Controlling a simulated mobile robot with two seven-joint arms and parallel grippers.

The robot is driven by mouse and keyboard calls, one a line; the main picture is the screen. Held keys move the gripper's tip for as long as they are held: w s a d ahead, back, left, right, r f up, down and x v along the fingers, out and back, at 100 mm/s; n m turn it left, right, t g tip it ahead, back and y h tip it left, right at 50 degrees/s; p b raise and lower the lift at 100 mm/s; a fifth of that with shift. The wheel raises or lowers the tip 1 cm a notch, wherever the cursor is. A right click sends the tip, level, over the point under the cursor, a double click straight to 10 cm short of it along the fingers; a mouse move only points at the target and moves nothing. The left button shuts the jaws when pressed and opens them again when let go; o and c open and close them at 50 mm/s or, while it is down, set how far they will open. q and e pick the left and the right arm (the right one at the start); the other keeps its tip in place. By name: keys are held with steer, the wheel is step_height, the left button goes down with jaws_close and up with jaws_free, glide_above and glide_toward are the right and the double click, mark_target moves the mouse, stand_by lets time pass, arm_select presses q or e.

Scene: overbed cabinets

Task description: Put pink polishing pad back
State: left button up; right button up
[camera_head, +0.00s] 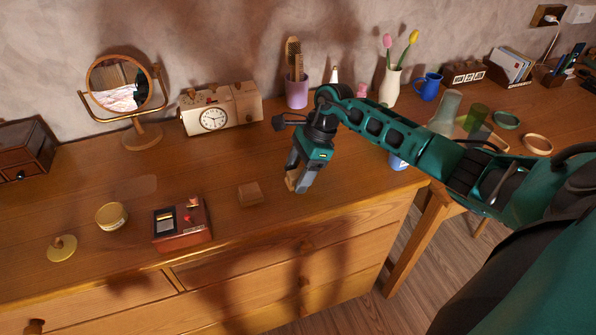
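My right gripper (298,186) reaches in from the right and points down, low over the dresser top. A small tan patch shows at its fingertips; I cannot tell whether it is a held object or part of a finger. A red-brown box (182,234) stands at the front left of the gripper, with a dark panel, small pale pieces and red pieces on its top. A small brown block (250,194) lies between the box and the gripper. I cannot clearly pick out a pink polishing pad. My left gripper is out of view.
A round tin (111,216) and a brass-coloured knobbed lid (62,248) lie at the front left. A mirror (119,83), a clock (213,119) and a purple cup (297,92) stand along the wall. The dresser top (195,170) is clear between the clock and the box.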

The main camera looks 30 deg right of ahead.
steer(key=shift+o, duration=0.3)
steer(key=shift+r, duration=0.2)
steer(key=v, duration=1.2)
steer(key=shift+f, duration=0.1)
